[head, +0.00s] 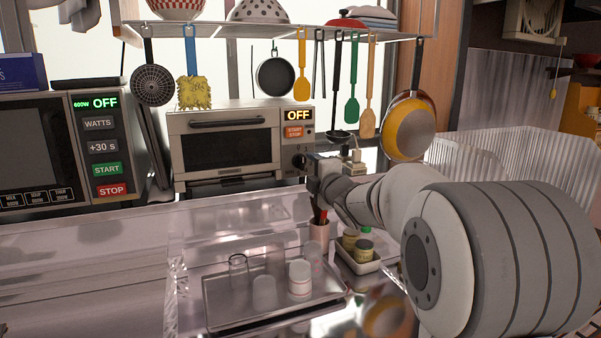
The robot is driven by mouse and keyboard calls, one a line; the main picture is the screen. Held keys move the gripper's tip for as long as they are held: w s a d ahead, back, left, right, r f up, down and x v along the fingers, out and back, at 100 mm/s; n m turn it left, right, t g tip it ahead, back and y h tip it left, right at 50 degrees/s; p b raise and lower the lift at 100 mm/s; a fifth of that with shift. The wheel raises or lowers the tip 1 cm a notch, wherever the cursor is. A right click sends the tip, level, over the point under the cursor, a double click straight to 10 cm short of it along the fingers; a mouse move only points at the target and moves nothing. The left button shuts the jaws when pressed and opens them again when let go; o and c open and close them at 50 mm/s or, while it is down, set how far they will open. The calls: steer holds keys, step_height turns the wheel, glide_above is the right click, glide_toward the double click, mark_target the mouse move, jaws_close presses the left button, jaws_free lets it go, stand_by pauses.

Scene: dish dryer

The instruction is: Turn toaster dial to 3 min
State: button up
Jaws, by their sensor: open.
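The toaster (222,140) is a silver oven with a dark glass door, standing at the back centre. Its display reads OFF, with an orange start/stop button (294,132) below it. The dark round dial (300,161) sits low on the right of the toaster's front panel. My gripper (310,163) is at the dial's right side, close in front of the panel. It is open, but its fingertips are small and partly hidden by my wrist. I cannot tell whether they touch the dial or stand around it.
A microwave (40,155) stands at left, also reading OFF. Utensils hang from the shelf (270,30) above the toaster.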

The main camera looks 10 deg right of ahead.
mark_target(303, 164)
steer(key=w, duration=0.3)
steer(key=w+a, duration=0.1)
steer(key=w, duration=0.2)
steer(key=shift+w+a, duration=0.1)
steer(key=shift+a, duration=0.05)
steer(key=c, duration=0.9)
steer(key=shift+a, duration=0.2)
steer(key=shift+c, duration=0.5)
steer(key=shift+d, duration=0.2)
